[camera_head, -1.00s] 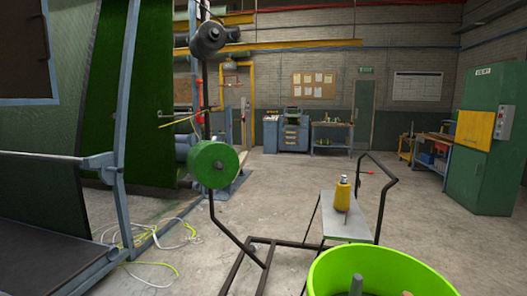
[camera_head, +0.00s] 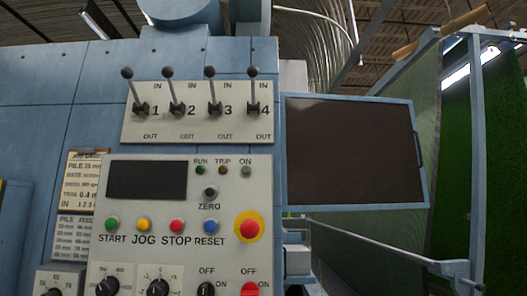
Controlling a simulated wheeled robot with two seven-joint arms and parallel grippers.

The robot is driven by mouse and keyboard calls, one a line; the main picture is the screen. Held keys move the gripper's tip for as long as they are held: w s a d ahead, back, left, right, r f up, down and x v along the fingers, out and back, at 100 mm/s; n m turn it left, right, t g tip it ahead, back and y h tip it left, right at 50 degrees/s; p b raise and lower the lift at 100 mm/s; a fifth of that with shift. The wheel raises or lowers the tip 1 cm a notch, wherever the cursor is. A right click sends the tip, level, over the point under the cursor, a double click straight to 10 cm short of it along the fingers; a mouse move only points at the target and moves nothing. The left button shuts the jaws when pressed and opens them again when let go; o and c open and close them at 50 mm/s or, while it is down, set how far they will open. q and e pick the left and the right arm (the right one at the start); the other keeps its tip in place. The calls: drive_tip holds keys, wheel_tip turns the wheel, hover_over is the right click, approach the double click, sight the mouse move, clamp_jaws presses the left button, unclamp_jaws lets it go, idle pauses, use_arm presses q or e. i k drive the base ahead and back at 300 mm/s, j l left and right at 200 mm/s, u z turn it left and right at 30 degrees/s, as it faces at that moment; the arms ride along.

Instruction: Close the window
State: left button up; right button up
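A dark brown pane in a pale blue frame (camera_head: 352,150) is right of the control panel in the head view. It looks like the window. Its left edge meets the side of the blue machine cabinet, and it extends out to the right in front of the green turf. A small dark handle (camera_head: 418,148) is on its right edge. It appears to stand out from the cabinet, but I cannot tell its exact angle. Neither of my grippers is in view.
The blue cabinet (camera_head: 40,100) fills the left, with a control panel (camera_head: 180,210) of buttons and knobs. Several levers sit on a plate (camera_head: 197,112) above it. Green turf (camera_head: 462,150) hangs at the right behind blue posts.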

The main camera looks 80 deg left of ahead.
sight(341, 154)
drive_tip(key=u, duration=1.95)
